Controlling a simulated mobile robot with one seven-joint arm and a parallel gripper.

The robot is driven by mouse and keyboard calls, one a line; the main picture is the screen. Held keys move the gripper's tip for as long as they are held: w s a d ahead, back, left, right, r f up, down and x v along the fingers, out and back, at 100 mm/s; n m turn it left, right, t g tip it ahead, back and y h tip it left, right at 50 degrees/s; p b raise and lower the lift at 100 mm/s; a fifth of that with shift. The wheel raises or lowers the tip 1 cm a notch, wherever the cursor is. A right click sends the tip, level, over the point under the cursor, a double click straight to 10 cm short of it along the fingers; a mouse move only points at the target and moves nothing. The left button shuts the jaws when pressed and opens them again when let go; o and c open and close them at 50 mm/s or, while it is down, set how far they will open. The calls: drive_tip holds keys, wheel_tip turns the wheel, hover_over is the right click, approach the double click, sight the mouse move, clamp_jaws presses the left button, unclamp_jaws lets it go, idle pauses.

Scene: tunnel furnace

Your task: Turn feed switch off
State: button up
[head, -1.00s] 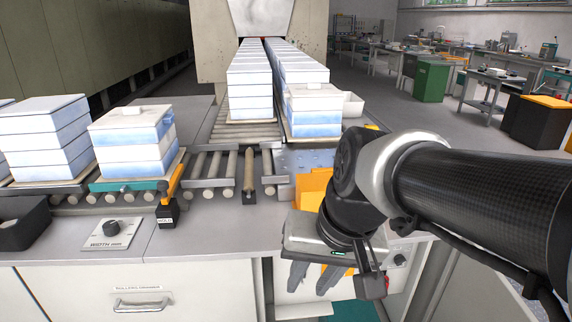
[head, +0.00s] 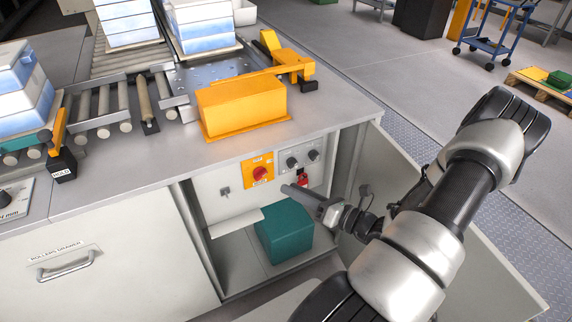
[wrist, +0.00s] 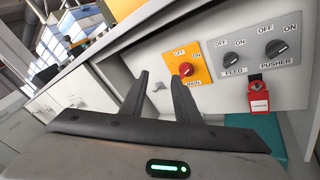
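The feed switch (wrist: 233,60) is a dark rotary knob on a grey plate marked OFF at left and ON at right. Its pointer is too small to read surely. It also shows in the head view (head: 291,163), on the panel inside the open cabinet. The similar pusher switch (wrist: 276,48) is to its right. The red main switch (wrist: 186,69) on a yellow plate is to its left. My gripper (wrist: 160,77) is open and empty, its fingers apart in front of the panel, below and left of the feed switch. In the head view my gripper (head: 288,191) is below the switches.
A red lock tag (wrist: 258,95) hangs below the switch plate. A green box (head: 284,236) sits on the cabinet floor. A yellow block (head: 240,104) is on the counter above.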

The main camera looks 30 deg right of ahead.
drive_tip(key=s+d+f+m+t+h, duration=0.2)
drive_tip(key=s+d+f+m+h, duration=0.1)
drive_tip(key=d+f+m+h, duration=0.6)
drive_tip(key=m+b, duration=0.1)
drive_tip(key=b, duration=0.2)
approach(294, 165)
drive_tip(key=shift+y, duration=0.3)
drive_tip(key=w, duration=0.9)
drive_tip(key=shift+d+f, duration=0.15)
drive_tip(key=shift+d, duration=0.25)
drive_tip(key=shift+s, duration=0.1)
drive_tip(key=c, duration=0.7)
